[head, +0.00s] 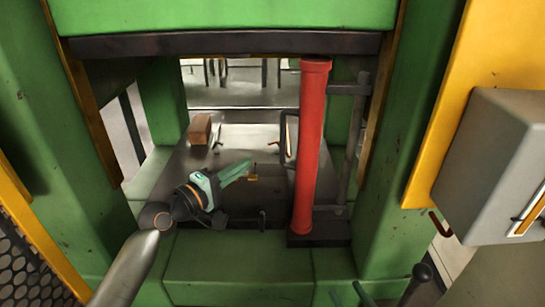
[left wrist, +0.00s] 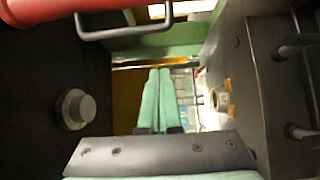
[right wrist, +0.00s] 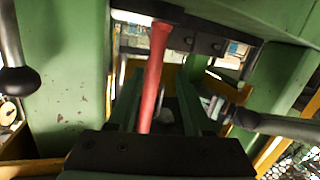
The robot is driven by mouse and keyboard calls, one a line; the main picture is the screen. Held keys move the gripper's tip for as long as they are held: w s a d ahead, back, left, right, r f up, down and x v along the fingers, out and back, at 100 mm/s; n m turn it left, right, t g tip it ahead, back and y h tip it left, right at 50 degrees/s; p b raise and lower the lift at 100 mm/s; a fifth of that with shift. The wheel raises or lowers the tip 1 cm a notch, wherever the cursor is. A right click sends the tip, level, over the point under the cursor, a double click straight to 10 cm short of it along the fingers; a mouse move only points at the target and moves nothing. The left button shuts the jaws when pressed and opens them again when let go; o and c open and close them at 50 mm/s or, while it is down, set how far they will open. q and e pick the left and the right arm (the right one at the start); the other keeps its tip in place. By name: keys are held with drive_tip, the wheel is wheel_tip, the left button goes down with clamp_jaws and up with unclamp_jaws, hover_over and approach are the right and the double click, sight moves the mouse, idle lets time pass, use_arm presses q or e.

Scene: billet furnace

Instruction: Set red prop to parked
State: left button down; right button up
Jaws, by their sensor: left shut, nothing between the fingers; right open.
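The red prop (head: 312,150) stands nearly upright at the right of the press opening, from a dark base (head: 318,236) up to the dark upper beam (head: 225,44). It also shows in the left wrist view (left wrist: 60,12) and right wrist view (right wrist: 152,75). A dark bracket rail (head: 355,140) runs beside it. My left gripper (head: 250,166) is shut and empty over the bed, left of the prop and apart from it; its fingers touch in the left wrist view (left wrist: 160,72). My right gripper (right wrist: 162,92) is open and empty, in front of the opening, facing the prop; its fingertips (head: 349,294) show low in the head view.
A brown block (head: 199,128) sits on the dark bed (head: 232,138). A grey bent handle (head: 286,135) stands left of the prop. Green posts (head: 400,170) flank the opening. A grey box (head: 490,165) is at right, a black-knobbed lever (head: 421,273) below it.

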sight(299, 159)
use_arm(q)
drive_tip(key=shift+s, duration=0.1)
use_arm(e)
drive_tip(key=shift+r, duration=0.1)
use_arm(q)
drive_tip(key=b+x, duration=0.3)
drive_tip(key=x, duration=0.7)
use_arm(e)
wheel_tip(299, 159, up, 16)
drive_tip(key=s+a+f+n+t+y, duration=0.1)
drive_tip(key=s+n+t+y, duration=0.1)
drive_tip(key=n+t+y, duration=0.3)
use_arm(q)
drive_tip(key=shift+s+d+p, duration=0.2)
drive_tip(key=shift+s+p, duration=0.25)
drive_tip(key=shift+s, duration=0.5)
drive_tip(key=shift+s+d+p, duration=0.2)
drive_tip(key=shift+s+p, duration=0.2)
drive_tip(key=shift+s, duration=0.6)
use_arm(e)
wheel_tip(299, 159, down, 8)
drive_tip(key=w+m+g+h, duration=0.2)
drive_tip(key=m+h, duration=0.1)
drive_tip(key=shift+w+d+m+h, duration=0.2)
drive_tip(key=shift+d+m+h, duration=0.1)
drive_tip(key=shift+d+m, duration=0.1)
drive_tip(key=shift+r, duration=0.15)
